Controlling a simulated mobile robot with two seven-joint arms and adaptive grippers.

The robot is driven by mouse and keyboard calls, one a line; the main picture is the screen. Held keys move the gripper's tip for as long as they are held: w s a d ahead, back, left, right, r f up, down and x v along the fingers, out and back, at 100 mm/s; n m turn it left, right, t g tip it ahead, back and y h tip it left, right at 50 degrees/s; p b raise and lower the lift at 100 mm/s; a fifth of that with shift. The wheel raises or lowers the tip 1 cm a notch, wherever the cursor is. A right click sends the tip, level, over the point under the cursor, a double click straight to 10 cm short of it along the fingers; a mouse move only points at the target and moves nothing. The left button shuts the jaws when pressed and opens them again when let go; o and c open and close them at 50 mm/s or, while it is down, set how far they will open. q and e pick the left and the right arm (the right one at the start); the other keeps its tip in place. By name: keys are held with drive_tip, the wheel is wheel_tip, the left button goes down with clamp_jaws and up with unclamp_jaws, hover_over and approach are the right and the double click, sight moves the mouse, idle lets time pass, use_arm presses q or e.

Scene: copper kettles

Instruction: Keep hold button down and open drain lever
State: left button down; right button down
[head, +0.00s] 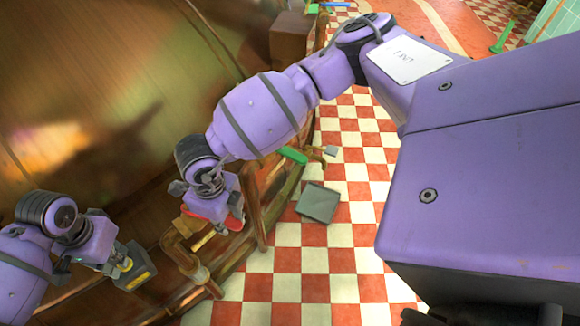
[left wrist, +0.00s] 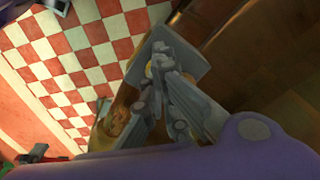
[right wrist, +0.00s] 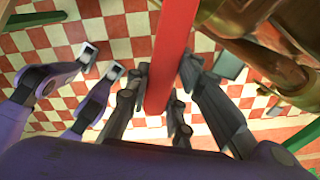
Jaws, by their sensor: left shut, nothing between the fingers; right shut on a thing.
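The hold button box (head: 138,277), dark with a yellow part, is at the lower left of the head view. My left gripper (head: 120,265) is shut and empty, with its fingertips at the box. In the left wrist view the shut fingers (left wrist: 161,66) cover the middle of the grey box (left wrist: 190,68), so whether the button is pressed in cannot be seen. The red lever (right wrist: 172,55) passes between the fingers of my right gripper (right wrist: 158,103), which is shut on it. In the head view the lever (head: 235,222) shows only partly below that gripper.
The big copper kettle (head: 90,110) fills the left. Brass pipes (head: 190,262) run in front of it, close to both grippers. A green handle (head: 293,155) and a grey square (head: 318,203) are right of the right gripper. The checkered floor (head: 335,265) is open there.

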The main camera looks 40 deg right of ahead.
drive_tip(key=shift+w+d+n, duration=0.65)
drive_tip(key=shift+d+n, duration=0.25)
drive_tip(key=shift+n, duration=0.3)
drive_tip(key=c, duration=1.4)
unclamp_jaws()
drive_tip(key=shift+o, duration=0.2)
use_arm(q)
wheel_tip(320, 180, up, 16)
drive_tip(key=p, duration=1.1)
use_arm(e)
drive_tip(key=w+r+t, duration=0.1)
drive_tip(key=w+r, duration=0.2)
drive_tip(key=r, duration=0.9)
drive_tip(key=w+r+t, duration=0.2)
drive_tip(key=w+r, duration=0.1)
drive_tip(key=r, duration=0.9)
drive_tip(key=shift+r, duration=0.4)
